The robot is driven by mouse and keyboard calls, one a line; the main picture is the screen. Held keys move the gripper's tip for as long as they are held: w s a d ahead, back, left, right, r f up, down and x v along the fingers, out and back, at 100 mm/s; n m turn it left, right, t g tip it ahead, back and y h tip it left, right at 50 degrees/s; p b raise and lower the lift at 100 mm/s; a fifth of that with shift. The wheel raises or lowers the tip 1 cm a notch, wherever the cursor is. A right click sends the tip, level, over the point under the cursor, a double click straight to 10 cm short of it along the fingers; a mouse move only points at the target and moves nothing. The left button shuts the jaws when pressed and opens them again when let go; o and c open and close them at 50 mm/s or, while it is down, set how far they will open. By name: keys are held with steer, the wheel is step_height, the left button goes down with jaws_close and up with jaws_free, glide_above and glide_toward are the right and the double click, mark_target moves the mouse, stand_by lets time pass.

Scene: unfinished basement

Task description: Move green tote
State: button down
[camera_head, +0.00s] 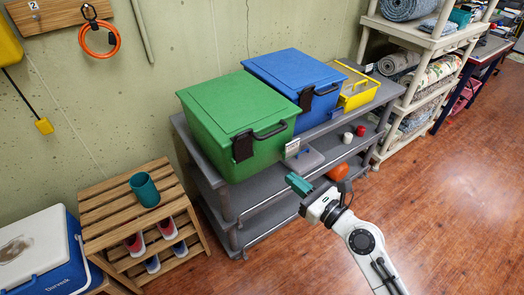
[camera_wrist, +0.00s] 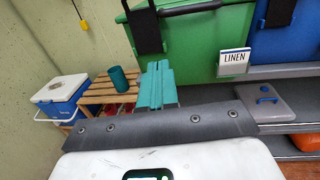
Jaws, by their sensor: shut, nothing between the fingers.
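The green tote (camera_head: 222,108) has a closed lid and a dark handle and stands upright on the top of the grey shelf unit (camera_head: 192,150). In the wrist view its front (camera_wrist: 195,42) fills the upper middle, with a white "LINEN" label (camera_wrist: 234,62) at its lower right. My gripper (camera_head: 299,186), with teal fingers, is shut and empty. It is in front of the shelf unit, to the lower right of the tote and apart from it. In the wrist view the fingertips (camera_wrist: 156,68) show below and left of the tote.
A blue tote (camera_head: 292,72) stands right beside the green one, with a yellow caddy (camera_head: 358,92) farther right. A wooden slatted rack (camera_head: 110,208) with a teal cup (camera_head: 144,189) and a blue cooler (camera_head: 55,262) stand at left. Open wood floor (camera_head: 455,200) lies at right.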

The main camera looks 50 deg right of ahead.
mark_target(252, 147)
steer(key=w, duration=0.4)
steer(key=w+d+p, duration=0.1)
steer(key=w, duration=0.4)
steer(key=w+d+p, duration=0.1)
steer(key=w, duration=0.3)
steer(key=shift+w, duration=0.35)
steer(key=w, duration=0.2)
steer(key=w+d, duration=0.1)
steer(key=w, duration=0.2)
steer(key=w+p, duration=0.1)
steer(key=w, duration=0.2)
steer(key=shift+d, duration=0.15)
steer(key=shift+s, duration=0.1)
